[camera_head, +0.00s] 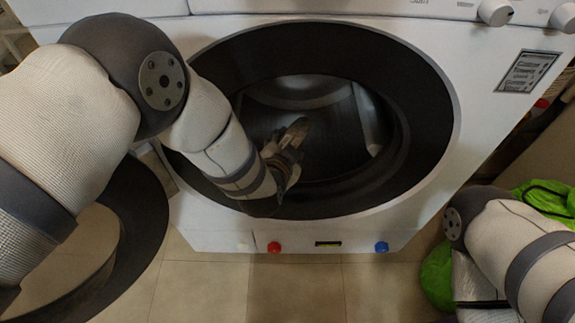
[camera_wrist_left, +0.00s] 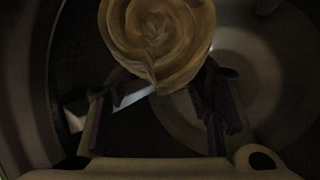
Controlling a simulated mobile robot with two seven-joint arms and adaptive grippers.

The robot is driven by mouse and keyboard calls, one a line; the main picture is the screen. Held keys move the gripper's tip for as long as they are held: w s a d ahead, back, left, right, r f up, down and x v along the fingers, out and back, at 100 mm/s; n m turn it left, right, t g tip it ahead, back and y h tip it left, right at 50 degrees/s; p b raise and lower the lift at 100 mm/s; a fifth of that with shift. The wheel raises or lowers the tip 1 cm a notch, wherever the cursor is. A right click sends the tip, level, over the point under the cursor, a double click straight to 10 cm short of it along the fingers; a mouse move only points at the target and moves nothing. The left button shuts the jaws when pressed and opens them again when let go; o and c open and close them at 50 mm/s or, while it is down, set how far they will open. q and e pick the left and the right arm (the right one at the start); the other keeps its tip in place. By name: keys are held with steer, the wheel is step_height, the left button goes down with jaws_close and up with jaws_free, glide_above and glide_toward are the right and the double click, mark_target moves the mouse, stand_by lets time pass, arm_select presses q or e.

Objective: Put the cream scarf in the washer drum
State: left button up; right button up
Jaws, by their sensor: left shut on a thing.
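The washer drum (camera_head: 335,125) is a dark round cavity behind a wide black ring in the head view. My left gripper (camera_head: 290,148) reaches through the opening into the drum. In the left wrist view, the cream scarf (camera_wrist_left: 155,35) is a rolled, swirled bundle at the top middle, at the fingertips of my left gripper (camera_wrist_left: 160,98), which is shut on it.
The washer's round door (camera_head: 140,215) stands open at the left, below my left arm. The white washer front (camera_head: 470,90) surrounds the opening. A bright green bag or cloth (camera_head: 437,275) lies at the lower right beside my right arm. Tiled floor (camera_head: 295,290) is bare in front.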

arm_select(q)
steer(key=w+b, duration=0.2)
steer(key=w, duration=0.1)
steer(key=w+b, duration=0.1)
steer(key=w, duration=0.3)
steer(key=shift+w+f+b, duration=0.2)
steer(key=shift+w+b, duration=0.05)
steer(key=shift+b, duration=0.1)
steer(key=shift+w+r, duration=0.2)
steer(key=shift+w, duration=0.35)
arm_select(e)
steer(key=f, duration=0.2)
steer(key=s+f, duration=0.1)
steer(key=shift+s+a+f+g, duration=0.15)
steer(key=shift+f+g, duration=0.2)
steer(key=shift+g, duration=0.05)
arm_select(q)
steer(key=o, duration=1.3)
steer(key=shift+o, duration=0.2)
steer(key=shift+s, duration=0.1)
